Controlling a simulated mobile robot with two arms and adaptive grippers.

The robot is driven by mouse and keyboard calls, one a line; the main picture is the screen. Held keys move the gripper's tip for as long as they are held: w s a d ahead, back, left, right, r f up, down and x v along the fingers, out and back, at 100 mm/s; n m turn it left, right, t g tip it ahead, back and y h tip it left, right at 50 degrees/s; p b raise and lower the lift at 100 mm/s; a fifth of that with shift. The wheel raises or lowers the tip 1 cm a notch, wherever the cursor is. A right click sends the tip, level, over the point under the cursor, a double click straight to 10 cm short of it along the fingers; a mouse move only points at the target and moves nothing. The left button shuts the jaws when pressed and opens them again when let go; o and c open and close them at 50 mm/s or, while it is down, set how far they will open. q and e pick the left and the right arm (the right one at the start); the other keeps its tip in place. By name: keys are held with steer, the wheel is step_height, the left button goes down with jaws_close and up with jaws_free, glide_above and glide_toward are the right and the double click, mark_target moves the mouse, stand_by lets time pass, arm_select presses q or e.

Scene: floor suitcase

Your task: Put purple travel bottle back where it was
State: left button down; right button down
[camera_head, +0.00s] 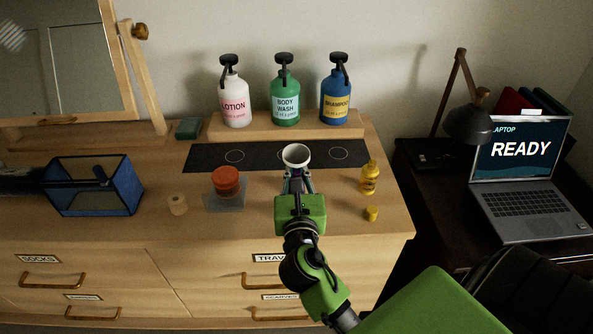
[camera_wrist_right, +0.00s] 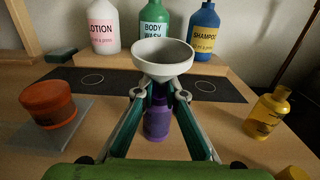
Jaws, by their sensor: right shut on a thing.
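The purple travel bottle (camera_wrist_right: 157,122) shows between the fingers of my right gripper (camera_wrist_right: 160,98) in the right wrist view. A white funnel (camera_wrist_right: 163,57) sits above it, its wide mouth facing up. The gripper is shut on the bottle, and the fingers hide part of it. In the head view my right gripper (camera_head: 296,182) is over the dresser top, at the front edge of the dark mat (camera_head: 207,155). The funnel (camera_head: 296,153) covers the middle of the mat there. I cannot tell whether the bottle touches the surface.
Lotion (camera_head: 234,95), body wash (camera_head: 284,97) and shampoo (camera_head: 336,97) pump bottles stand on a wooden riser behind the mat. A yellow bottle (camera_head: 369,178) and yellow cap (camera_head: 371,213) are right. An orange-topped jar (camera_head: 226,181) and blue-framed box (camera_head: 95,187) are left.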

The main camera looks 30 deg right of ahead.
steer(key=shift+f, duration=0.1)
steer(key=c, duration=1.7)
jaws_free()
steer(key=shift+s+a+f, duration=0.1)
steer(key=shift+s+a, duration=0.05)
steer(key=shift+s, duration=0.05)
steer(key=b+v, duration=0.2)
steer(key=v, duration=0.8)
steer(key=shift+s, duration=0.2)
steer(key=shift+s+a, duration=0.35)
steer(key=shift+s, duration=0.15)
